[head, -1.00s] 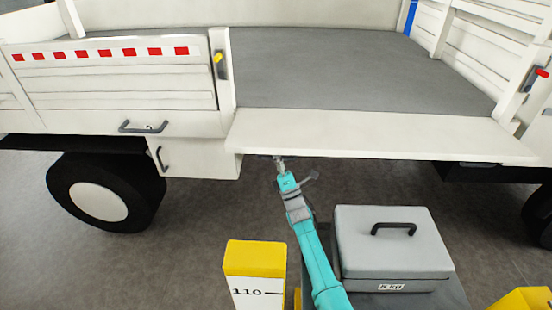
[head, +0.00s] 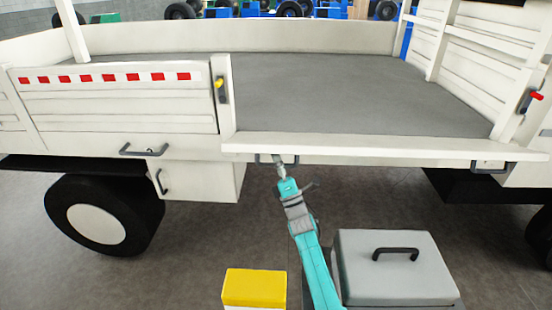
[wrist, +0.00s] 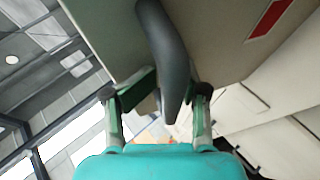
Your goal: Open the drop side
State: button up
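The drop side (head: 380,147) is the white panel on the near right of the truck bed. It is folded outward, close to level, and shows as a narrow strip. A dark handle (head: 264,159) sits under its left front edge. My gripper (head: 281,166) is at this handle, below the panel. In the wrist view, the dark handle (wrist: 165,50) passes between the fingers of my gripper (wrist: 168,92), which look shut on it; exact contact is partly hidden. The panel's outer face (wrist: 225,45), with a red mark, shows above.
A second handle (head: 490,166) is under the panel's right end. The left side panel (head: 118,105) stands upright, with a yellow latch (head: 219,84) on its post. A grey box (head: 395,275) and a yellow-topped block (head: 254,288) stand in front. The grey bed (head: 330,95) is empty.

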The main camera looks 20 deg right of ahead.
jog(key=s+d+f, duration=0.1)
jog(key=d+f, duration=0.1)
jog(key=f, duration=0.3)
jog(key=s+d+f, duration=0.2)
jog(key=f, duration=0.4)
jog(key=shift+s+f, duration=0.2)
jog(key=shift+s, duration=0.05)
dwell(0.8)
dwell(0.5)
